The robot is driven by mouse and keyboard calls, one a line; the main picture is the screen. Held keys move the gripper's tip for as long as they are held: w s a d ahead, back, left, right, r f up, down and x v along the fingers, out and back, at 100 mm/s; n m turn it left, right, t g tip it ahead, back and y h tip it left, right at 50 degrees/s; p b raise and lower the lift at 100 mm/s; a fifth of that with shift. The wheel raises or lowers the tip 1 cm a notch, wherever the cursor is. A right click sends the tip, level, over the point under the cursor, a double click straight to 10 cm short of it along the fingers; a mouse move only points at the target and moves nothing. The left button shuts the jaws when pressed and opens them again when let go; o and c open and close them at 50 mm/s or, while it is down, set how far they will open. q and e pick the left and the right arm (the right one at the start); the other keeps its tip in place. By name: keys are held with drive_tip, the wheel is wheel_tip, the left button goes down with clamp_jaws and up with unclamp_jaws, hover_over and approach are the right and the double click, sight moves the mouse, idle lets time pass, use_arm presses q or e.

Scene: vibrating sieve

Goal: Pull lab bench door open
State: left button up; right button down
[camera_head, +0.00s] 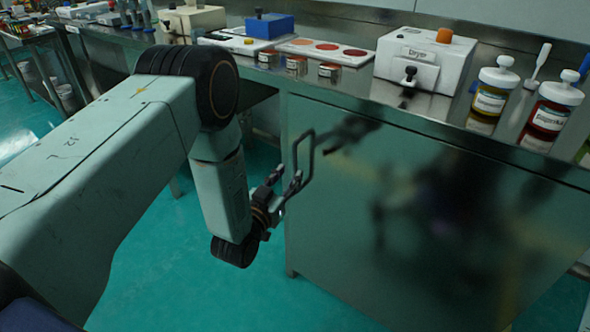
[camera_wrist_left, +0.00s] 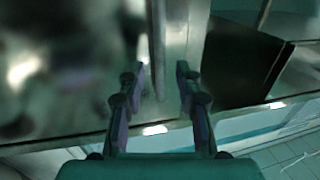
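The lab bench door (camera_head: 410,210) is a smooth, reflective grey-green panel below the countertop in the head view. It looks flush with the bench front. Its handle (camera_head: 309,158), a thin upright loop, stands out near the door's left edge. My left gripper (camera_head: 286,181) is at the lower part of the handle. In the left wrist view its two fingers (camera_wrist_left: 162,74) are apart, with the upright handle bar (camera_wrist_left: 158,45) showing between them. Neither finger clearly presses on the bar. The door surface (camera_wrist_left: 60,85) fills the left of that view. My right gripper is not in view.
The countertop holds a white device with an orange knob (camera_head: 424,60), a blue box (camera_head: 270,26), a tray with red discs (camera_head: 324,50), and labelled jars (camera_head: 492,92). Teal floor (camera_head: 215,300) is open before the door. A dark panel (camera_wrist_left: 245,65) lies right of the fingers.

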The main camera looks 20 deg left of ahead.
sight(294, 168)
use_arm(q)
drive_tip(key=w+b, duration=0.1)
drive_tip(key=w, duration=0.3)
drive_tip(key=shift+w+d, duration=0.15)
drive_tip(key=shift+w, duration=0.25)
clamp_jaws()
idle(0.6)
